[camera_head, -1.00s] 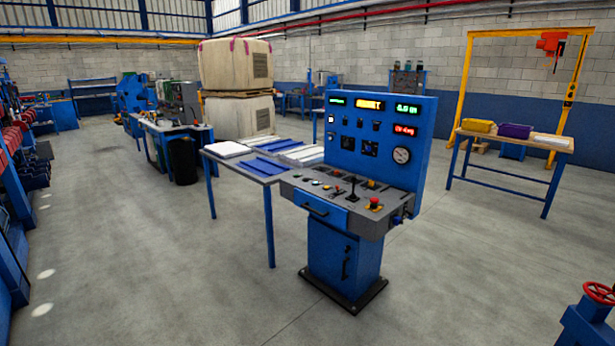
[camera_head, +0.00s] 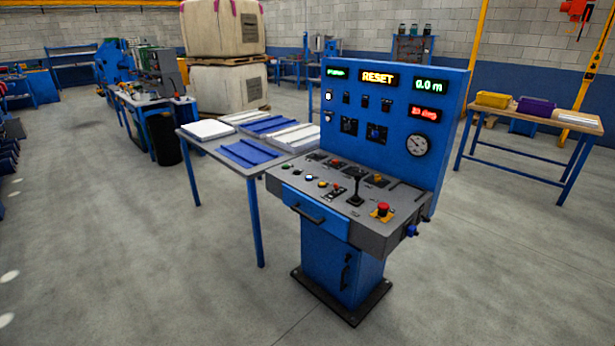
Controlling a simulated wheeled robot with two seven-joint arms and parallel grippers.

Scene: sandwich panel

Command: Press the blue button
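The blue control console (camera_head: 345,255) stands right of centre, a few steps ahead of me. Its sloped grey desk (camera_head: 278,182) carries a row of small round buttons at the front left. A small blue button (camera_head: 309,178) seems to sit in that row, but it is only a few pixels wide. A larger blue knob (camera_head: 411,231) sticks out of the desk's right side. Neither of my grippers shows in the head view.
A red mushroom button (camera_head: 383,208) and a black joystick (camera_head: 356,190) are on the desk. The upright panel shows RESET (camera_head: 378,78). A table with panels (camera_head: 225,160) stands close on the left, another table (camera_head: 545,120) at the right. The floor in front is clear.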

